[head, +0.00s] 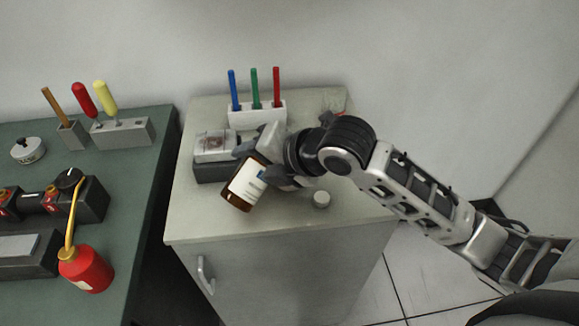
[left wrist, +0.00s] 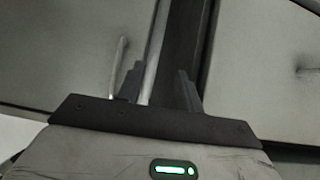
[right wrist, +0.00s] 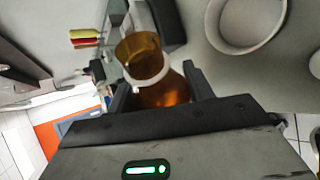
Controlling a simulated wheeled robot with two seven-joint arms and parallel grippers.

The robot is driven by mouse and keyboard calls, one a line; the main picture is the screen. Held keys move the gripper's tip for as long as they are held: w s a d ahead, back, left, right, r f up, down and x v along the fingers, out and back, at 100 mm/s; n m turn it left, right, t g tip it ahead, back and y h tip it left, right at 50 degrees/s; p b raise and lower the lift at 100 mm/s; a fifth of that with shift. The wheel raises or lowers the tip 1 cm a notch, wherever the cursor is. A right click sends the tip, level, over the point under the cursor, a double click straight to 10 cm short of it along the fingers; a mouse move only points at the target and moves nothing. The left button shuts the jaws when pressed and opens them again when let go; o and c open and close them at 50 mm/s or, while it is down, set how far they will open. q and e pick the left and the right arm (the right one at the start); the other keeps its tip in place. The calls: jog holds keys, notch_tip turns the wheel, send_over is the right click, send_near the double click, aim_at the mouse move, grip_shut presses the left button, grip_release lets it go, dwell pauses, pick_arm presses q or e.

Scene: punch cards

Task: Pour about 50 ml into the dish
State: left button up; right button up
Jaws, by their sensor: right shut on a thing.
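My right gripper (head: 268,165) is shut on an amber bottle (head: 233,199) with a white label, and holds it tilted over the cabinet top. The right wrist view shows the bottle's open mouth (right wrist: 141,52) and pale neck ring between the fingers (right wrist: 160,88). A round, pale, dish-like vessel (right wrist: 282,22) shows at the top of that view, apart from the bottle's mouth. I cannot make out this vessel in the head view, where my arm covers part of the cabinet top. My left gripper (left wrist: 160,88) is open and empty, facing cabinet fronts.
A small white cap (head: 321,199) lies on the cabinet top (head: 190,225). A grey device with a dark base (head: 210,171) stands left of the bottle. A pen rack (head: 243,118) stands behind. The green bench (head: 125,220) at left holds a red oil can (head: 86,271).

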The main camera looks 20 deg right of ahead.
jog(key=shift+w+d+r+n+t+h, duration=0.3)
jog(key=shift+d+n+t+h, duration=0.2)
jog(key=shift+n+h, duration=0.2)
jog(key=shift+w+d+f+n+t+h, duration=0.1)
jog(key=shift+d+f+n+t+h, duration=0.1)
jog(key=shift+f+n+h, duration=0.15)
jog(key=shift+w+d+f+n+t+h, duration=0.1)
jog(key=shift+f+n+t+h, duration=0.1)
jog(key=shift+f+n+h, duration=0.1)
jog(key=shift+s+a+r+n+t+h, duration=0.1)
jog(key=shift+a+r+n+t+h, duration=0.15)
jog(key=shift+n+t+h, duration=0.3)
jog(key=shift+s+a+f+n+t+h, duration=0.15)
jog(key=shift+a+n+t+h, duration=0.1)
jog(key=shift+n+t+h, duration=0.6)
jog(key=shift+s+a+r+n+t+h, duration=0.1)
jog(key=shift+r+n+t+h, duration=0.15)
jog(key=shift+r, duration=0.5)
jog(key=shift+r+n+t+h, duration=0.2)
jog(key=shift+r+n, duration=0.1)
jog(key=shift+r, duration=0.4)
